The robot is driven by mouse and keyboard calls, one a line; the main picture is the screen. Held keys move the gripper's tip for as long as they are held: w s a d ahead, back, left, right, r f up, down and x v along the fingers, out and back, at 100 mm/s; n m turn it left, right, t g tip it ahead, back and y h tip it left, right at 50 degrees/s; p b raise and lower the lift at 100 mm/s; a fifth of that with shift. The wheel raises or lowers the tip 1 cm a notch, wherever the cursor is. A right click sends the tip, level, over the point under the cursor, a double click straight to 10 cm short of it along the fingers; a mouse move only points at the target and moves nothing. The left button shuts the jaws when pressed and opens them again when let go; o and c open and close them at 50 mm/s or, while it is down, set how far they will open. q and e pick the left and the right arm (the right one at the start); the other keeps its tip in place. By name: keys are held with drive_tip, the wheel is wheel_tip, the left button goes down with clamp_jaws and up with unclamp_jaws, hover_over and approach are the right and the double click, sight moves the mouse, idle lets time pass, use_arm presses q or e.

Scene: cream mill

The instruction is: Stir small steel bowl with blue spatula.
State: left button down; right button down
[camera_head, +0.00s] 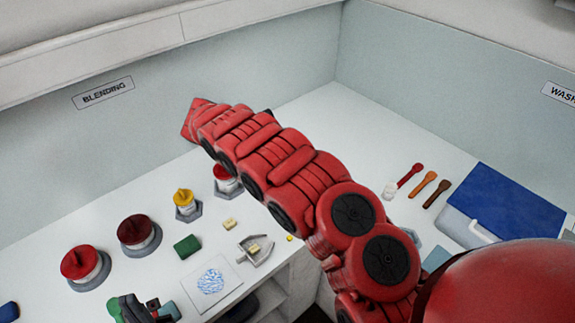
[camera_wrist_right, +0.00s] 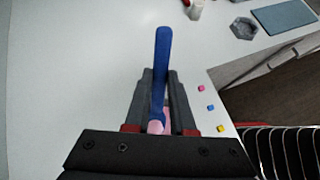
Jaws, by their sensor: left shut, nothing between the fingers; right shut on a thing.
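In the right wrist view my right gripper (camera_wrist_right: 160,85) is shut on the blue spatula (camera_wrist_right: 163,60). The blue part stands out beyond the fingers, and a pink part shows between them near the palm. In the head view my right arm reaches up and left across the middle; its gripper and the spatula do not show there. My left gripper (camera_head: 145,308) is at the bottom left edge of the head view, shut and partly cut off. I cannot make out the small steel bowl in either view.
Red-lidded jars (camera_head: 83,262) and a yellow-lidded jar (camera_head: 184,198) stand at left. A green block (camera_head: 187,246), metal scoop (camera_head: 262,258) and white board (camera_head: 212,283) lie nearby. Red, orange and brown utensils (camera_head: 424,184) lie beside a blue-topped box (camera_head: 505,205). Small cubes (camera_wrist_right: 210,107) lie near the counter edge.

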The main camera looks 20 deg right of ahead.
drive_tip(key=w+d+f+n, duration=0.3)
drive_tip(key=d+f+n, duration=0.1)
drive_tip(key=d, duration=0.1)
drive_tip(key=shift+d+y+b, duration=0.3)
drive_tip(key=shift+d, duration=0.05)
idle(0.4)
drive_tip(key=shift+w+f+b, duration=0.1)
drive_tip(key=shift+f+b, duration=0.15)
drive_tip(key=shift+b, duration=0.05)
idle(1.1)
drive_tip(key=shift+w+d+b, duration=0.1)
drive_tip(key=shift+d+b, duration=0.15)
drive_tip(key=shift+b, duration=0.45)
drive_tip(key=shift+r, duration=0.15)
wheel_tip(320, 180, up, 6)
drive_tip(key=shift+f+p, duration=0.1)
drive_tip(key=shift+p, duration=0.5)
idle(0.4)
idle(0.9)
